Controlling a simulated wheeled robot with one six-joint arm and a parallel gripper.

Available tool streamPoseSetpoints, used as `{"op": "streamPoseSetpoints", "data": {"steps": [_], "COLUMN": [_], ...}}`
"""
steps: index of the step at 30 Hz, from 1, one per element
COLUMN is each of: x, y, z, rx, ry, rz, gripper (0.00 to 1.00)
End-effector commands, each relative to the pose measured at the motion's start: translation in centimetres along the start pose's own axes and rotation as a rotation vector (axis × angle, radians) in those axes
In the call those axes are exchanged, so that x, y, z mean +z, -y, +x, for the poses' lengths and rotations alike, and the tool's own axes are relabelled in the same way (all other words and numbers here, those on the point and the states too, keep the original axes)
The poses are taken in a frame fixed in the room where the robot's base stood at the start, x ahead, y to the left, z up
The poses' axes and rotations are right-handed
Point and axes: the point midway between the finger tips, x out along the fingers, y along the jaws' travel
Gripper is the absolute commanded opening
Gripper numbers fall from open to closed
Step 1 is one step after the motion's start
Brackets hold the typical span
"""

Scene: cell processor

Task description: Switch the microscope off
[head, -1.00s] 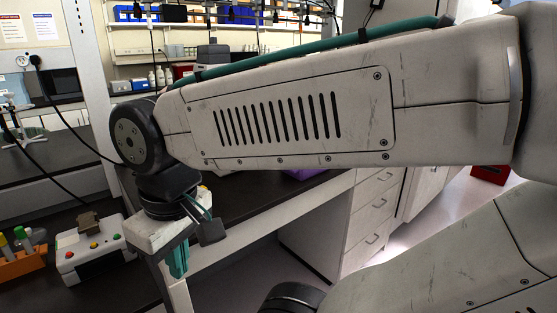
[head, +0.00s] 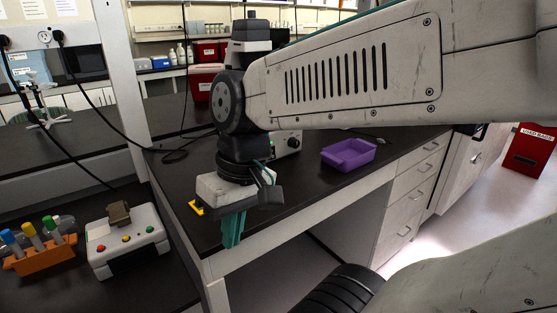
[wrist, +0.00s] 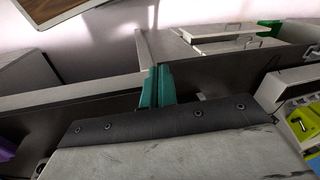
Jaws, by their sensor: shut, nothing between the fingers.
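A black and white device (head: 250,41) that looks like the microscope stands on the dark bench, mostly hidden behind my arm. Its top shows above my arm's wrist joint. A pale part with a dark round knob (head: 289,143) shows below the arm and seems to belong to it; I cannot make out a power switch. My gripper (head: 233,240) points down at the bench's near left corner, in front of the device and apart from it. Its teal fingers are together and empty, as the wrist view (wrist: 155,88) also shows.
A purple tray (head: 348,153) sits on the bench to the right. At the lower left are a button box (head: 126,252) with coloured buttons and an orange rack (head: 38,262) of capped tubes. A small yellow item (head: 196,207) lies beside my gripper. A black cable crosses the bench.

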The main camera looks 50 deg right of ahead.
Motion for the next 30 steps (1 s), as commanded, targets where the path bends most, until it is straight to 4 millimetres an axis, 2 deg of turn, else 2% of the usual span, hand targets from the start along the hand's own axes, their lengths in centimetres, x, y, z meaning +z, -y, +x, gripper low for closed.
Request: {"op": "streamPoseSetpoints", "data": {"steps": [1,5,8,11,12,14,15,17,18,21,22,25,27,30], "x": [-1.1,-5.4,-9.7,-13.8,-15.2,-16.8,-17.5,-17.9,-17.8,-16.6,-16.1,-14.7,-14.0,-13.6], "y": [0.1,0.0,-2.0,-6.4,-8.9,-13.2,-16.2,-20.9,-23.9,-30.3,-31.8,-35.4,-36.8,-37.5], "z": [0.8,1.7,1.8,1.4,1.2,1.0,0.9,0.9,1.0,1.3,1.4,1.8,1.9,2.0], "rx": [-0.09,-0.369,-0.565,-0.72,-0.767,-0.817,-0.839,-0.853,-0.85,-0.823,-0.812,-0.778,-0.761,-0.752], "ry": [0.017,-0.033,-0.148,-0.32,-0.403,-0.533,-0.622,-0.751,-0.831,-0.996,-1.035,-1.128,-1.163,-1.183], "rz": [0.063,0.236,0.392,0.569,0.645,0.762,0.839,0.951,1.02,1.171,1.206,1.295,1.328,1.347], "gripper": [0.0,0.0,0.0,0.0,0.0,0.0,0.0,0.0,0.0,0.0,0.0,0.0,0.0,0.0]}}
